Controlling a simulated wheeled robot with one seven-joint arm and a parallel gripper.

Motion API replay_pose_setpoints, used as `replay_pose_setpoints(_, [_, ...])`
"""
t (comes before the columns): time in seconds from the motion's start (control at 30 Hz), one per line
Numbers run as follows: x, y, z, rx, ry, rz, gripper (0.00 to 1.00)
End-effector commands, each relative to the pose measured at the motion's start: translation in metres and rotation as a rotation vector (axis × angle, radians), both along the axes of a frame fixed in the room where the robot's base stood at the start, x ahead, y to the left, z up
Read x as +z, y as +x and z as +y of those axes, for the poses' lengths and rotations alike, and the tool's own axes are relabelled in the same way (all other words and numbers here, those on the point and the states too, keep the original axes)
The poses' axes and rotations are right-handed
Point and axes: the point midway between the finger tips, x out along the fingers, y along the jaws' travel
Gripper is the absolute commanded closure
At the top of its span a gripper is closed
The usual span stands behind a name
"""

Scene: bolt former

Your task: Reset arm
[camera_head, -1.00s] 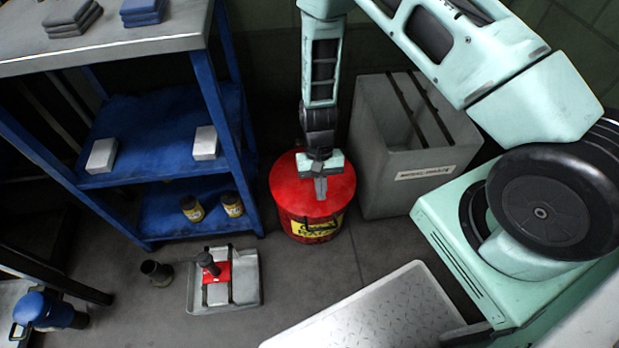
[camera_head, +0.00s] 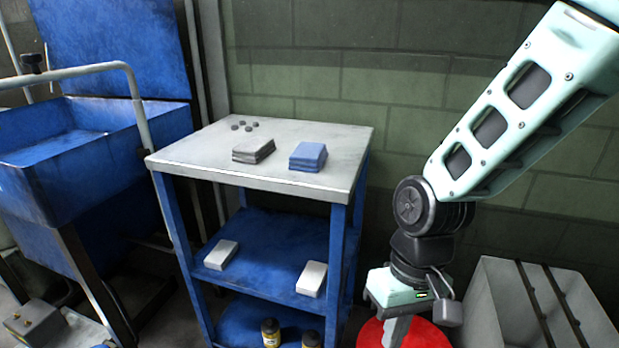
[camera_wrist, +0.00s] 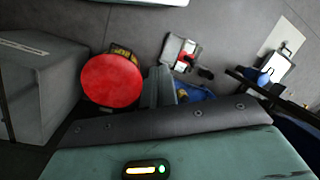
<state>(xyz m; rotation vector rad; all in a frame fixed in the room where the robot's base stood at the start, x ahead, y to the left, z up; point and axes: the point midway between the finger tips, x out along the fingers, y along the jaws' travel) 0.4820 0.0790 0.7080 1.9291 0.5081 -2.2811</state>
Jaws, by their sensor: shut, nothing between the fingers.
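My gripper (camera_head: 396,332) hangs from my arm at the lower right of the head view. Its fingers point down, pressed together and empty. In the wrist view the closed fingers (camera_wrist: 160,87) show at the centre. The red round lid of a can (camera_head: 425,338) is behind and below the gripper in the head view, mostly cut off by the bottom edge. In the wrist view the red lid (camera_wrist: 112,80) is whole, to the left of the fingers. A gap between fingers and lid cannot be judged exactly.
A blue shelf unit with a grey top (camera_head: 215,160) stands left of my arm, carrying grey pads (camera_head: 253,150) and blue pads (camera_head: 308,156). A grey bin (camera_head: 500,310) is at the right. A blue tub machine (camera_head: 90,150) is at the far left. A tray (camera_wrist: 178,50) lies on the floor.

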Motion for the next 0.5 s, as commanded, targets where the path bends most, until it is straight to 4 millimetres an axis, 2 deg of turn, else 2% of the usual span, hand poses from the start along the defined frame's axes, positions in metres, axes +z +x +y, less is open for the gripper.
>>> replay_pose_setpoints(0.03, [0.018, -0.013, 0.001, 0.053, 0.002, -0.035, 1.0])
replay_pose_setpoints(0.2, [0.052, -0.048, -0.002, 0.185, -0.01, -0.111, 1.0])
replay_pose_setpoints(0.5, [0.082, -0.092, -0.016, 0.347, -0.045, -0.222, 1.0])
